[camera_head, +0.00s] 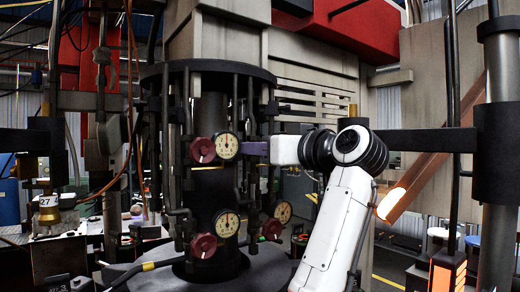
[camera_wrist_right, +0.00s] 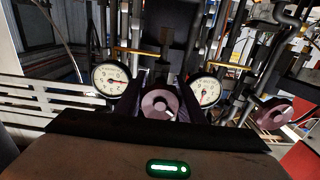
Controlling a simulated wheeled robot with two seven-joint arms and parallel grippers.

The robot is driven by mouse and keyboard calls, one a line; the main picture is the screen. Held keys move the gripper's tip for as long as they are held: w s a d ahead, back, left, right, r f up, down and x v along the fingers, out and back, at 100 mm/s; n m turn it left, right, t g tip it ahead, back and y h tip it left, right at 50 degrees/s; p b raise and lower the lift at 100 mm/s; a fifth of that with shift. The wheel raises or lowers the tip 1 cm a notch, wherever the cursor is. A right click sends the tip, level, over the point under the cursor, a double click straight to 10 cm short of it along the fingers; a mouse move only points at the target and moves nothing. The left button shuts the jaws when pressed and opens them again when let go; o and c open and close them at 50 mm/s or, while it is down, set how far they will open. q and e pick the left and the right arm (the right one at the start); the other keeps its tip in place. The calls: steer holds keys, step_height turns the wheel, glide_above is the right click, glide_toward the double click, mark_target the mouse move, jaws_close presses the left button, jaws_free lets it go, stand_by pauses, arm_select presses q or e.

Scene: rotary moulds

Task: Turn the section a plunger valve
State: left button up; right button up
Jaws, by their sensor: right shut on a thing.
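Several round red valve knobs sit beside white dial gauges on the dark mould column. In the head view an upper left knob (camera_head: 202,150) and a lower left knob (camera_head: 203,245) are clear of my grippers. A lower right knob (camera_head: 272,229) is also free. My right gripper (camera_head: 255,148) reaches in from the right at upper gauge height. In the right wrist view a dull red knob (camera_wrist_right: 160,104) sits between the dark fingers of my right gripper (camera_wrist_right: 160,92), which is shut on it. In the head view this knob is hidden. My left gripper is not in view.
Gauges (camera_wrist_right: 110,78) and (camera_wrist_right: 205,92) flank the held knob closely. Another red knob (camera_wrist_right: 274,112) is at the right of the wrist view. Vertical rods and pipes surround the column. A slanted brown bar (camera_head: 432,150) is right of my arm.

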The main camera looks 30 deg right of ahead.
steer(key=shift+n, duration=5.3)
steer(key=shift+a+f, duration=0.1)
steer(key=o, duration=0.8)
steer(key=shift+c, duration=0.2)
steer(key=shift+s, duration=0.15)
